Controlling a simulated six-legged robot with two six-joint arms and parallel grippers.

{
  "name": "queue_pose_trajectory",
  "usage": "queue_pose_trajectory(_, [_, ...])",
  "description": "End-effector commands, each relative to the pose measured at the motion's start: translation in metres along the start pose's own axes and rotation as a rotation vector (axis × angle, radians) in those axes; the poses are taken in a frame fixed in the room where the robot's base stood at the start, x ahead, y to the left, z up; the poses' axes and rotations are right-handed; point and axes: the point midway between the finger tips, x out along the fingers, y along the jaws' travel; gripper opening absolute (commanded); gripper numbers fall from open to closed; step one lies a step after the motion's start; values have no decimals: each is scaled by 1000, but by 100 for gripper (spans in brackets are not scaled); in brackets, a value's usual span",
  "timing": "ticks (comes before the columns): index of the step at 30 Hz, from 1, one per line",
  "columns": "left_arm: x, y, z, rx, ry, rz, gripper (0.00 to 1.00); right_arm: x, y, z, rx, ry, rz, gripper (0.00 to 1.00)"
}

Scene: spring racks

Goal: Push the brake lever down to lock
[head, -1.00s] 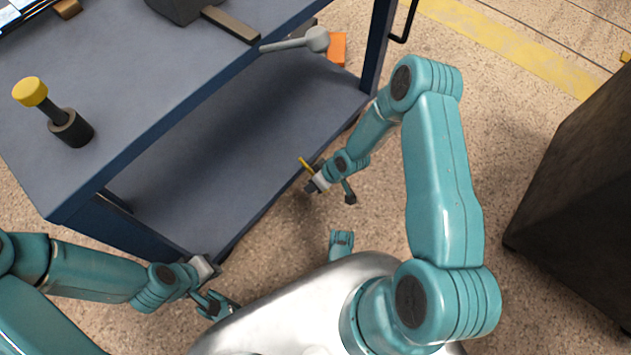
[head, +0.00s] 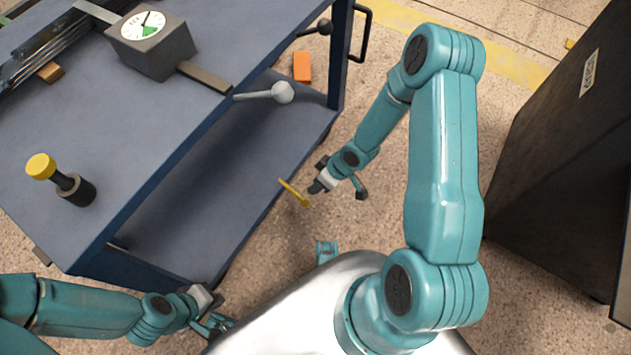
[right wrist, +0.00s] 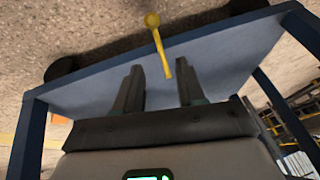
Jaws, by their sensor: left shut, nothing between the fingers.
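The yellow brake lever (head: 294,192) sticks out at the front edge of the cart's lower shelf. My right gripper (head: 316,186) is beside it, just to its right in the head view. In the right wrist view, the lever (right wrist: 159,42) has a round knob and stands beyond my right gripper's two fingers (right wrist: 160,80). They are spread apart, and the lever's near end appears in line with the gap between them. Nothing seems gripped. My left gripper (head: 218,324) is shut and empty at the lower left, near the cart's front corner.
The blue-grey cart top (head: 150,110) holds a dial gauge box (head: 155,52) and a yellow-topped post (head: 62,180). An orange block (head: 302,66) lies behind. A dark cabinet (head: 560,150) stands right. Floor between is clear.

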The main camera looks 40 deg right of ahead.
Motion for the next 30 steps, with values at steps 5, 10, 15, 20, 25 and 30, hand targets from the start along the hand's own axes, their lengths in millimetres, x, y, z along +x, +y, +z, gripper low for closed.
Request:
queue_pose_trajectory(5, [0, 0, 0, 0, 0, 0, 0, 1, 0, 0, 0, 0, 0, 36])
queue_pose_trajectory(10, [0, 0, 0, 0, 1, 0, 0, 0, -3, 16, -111, -76, -23, 0])
queue_pose_trajectory(15, [-3, 1, 0, 2, 0, 0, 0, -6, -6, 49, -577, -294, -85, 0])
queue_pose_trajectory(20, [-11, 6, 2, 7, -5, 1, 0, -13, -2, 35, -1147, -479, -81, 0])
queue_pose_trajectory(25, [-20, 10, 5, 12, -11, 1, 0, -10, -25, -16, -1556, -525, -30, 0])
queue_pose_trajectory(30, [-20, 10, 5, 13, -13, 2, 0, -5, -45, -31, -1620, -509, -30, 0])
